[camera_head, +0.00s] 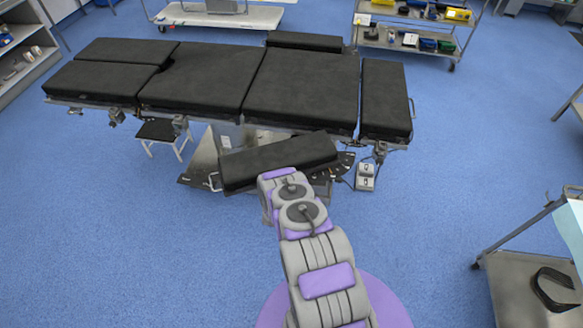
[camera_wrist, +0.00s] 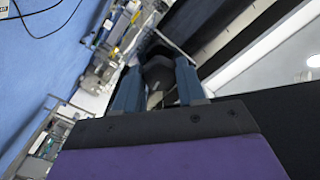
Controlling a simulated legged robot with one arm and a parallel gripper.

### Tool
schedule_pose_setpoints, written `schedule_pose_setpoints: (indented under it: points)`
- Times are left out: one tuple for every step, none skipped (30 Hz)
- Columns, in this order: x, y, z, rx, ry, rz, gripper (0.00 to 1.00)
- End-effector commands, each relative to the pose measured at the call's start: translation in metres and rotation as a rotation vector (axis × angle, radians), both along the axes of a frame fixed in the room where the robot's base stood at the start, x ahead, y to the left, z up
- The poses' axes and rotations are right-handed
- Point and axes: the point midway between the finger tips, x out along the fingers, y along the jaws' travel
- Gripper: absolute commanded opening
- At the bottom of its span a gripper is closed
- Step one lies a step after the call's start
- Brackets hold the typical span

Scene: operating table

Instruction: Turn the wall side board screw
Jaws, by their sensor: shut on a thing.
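A black padded board (camera_head: 280,158) sits at a slant in front of the operating table's (camera_head: 205,75) near side, with a metal handle at its left end. My arm reaches up to the board's near edge; in the head view my gripper is hidden there. In the wrist view my gripper (camera_wrist: 157,85) has its two blue-grey fingers closed around a dark knob-like piece (camera_wrist: 158,70), which looks like the board screw. Its far side is dark, and how it joins the board cannot be made out.
A metal rail with clamps runs along the table's near side. A foot pedal (camera_head: 365,177) stands on the floor right of the table base. A trolley (camera_head: 535,290) is at lower right, shelved carts at the back. Blue floor is open left and right of my arm.

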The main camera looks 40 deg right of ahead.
Motion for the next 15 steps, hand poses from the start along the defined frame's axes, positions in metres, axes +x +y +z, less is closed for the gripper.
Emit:
schedule_pose_setpoints:
  points:
    - [-0.0011, 0.0002, -0.0020, 0.030, -0.028, 0.000, 0.09]
    - [-0.0012, 0.0002, -0.0021, 0.049, -0.049, 0.000, 0.09]
    - [-0.0013, 0.0002, -0.0021, 0.074, -0.078, 0.000, 0.09]
    - [-0.0013, 0.0002, -0.0021, 0.093, -0.100, 0.000, 0.09]
    - [-0.0014, 0.0002, -0.0022, 0.111, -0.122, -0.001, 0.09]
    - [-0.0014, 0.0001, -0.0022, 0.135, -0.150, -0.001, 0.09]
    - [-0.0014, 0.0001, -0.0022, 0.154, -0.172, -0.001, 0.09]
    - [-0.0014, 0.0003, -0.0024, 0.174, -0.193, -0.001, 0.09]
    - [-0.0013, 0.0005, -0.0025, 0.198, -0.223, 0.000, 0.09]
    - [-0.0012, 0.0006, -0.0025, 0.217, -0.245, 0.000, 0.09]
    - [-0.0015, 0.0004, -0.0026, 0.236, -0.266, -0.001, 0.09]
    - [-0.0017, 0.0000, -0.0026, 0.260, -0.294, -0.003, 0.09]
    - [-0.0021, -0.0003, -0.0027, 0.279, -0.316, -0.003, 0.09]
    - [-0.0020, -0.0004, -0.0028, 0.297, -0.337, -0.002, 0.09]
    - [-0.0021, -0.0002, -0.0030, 0.322, -0.365, -0.003, 0.09]
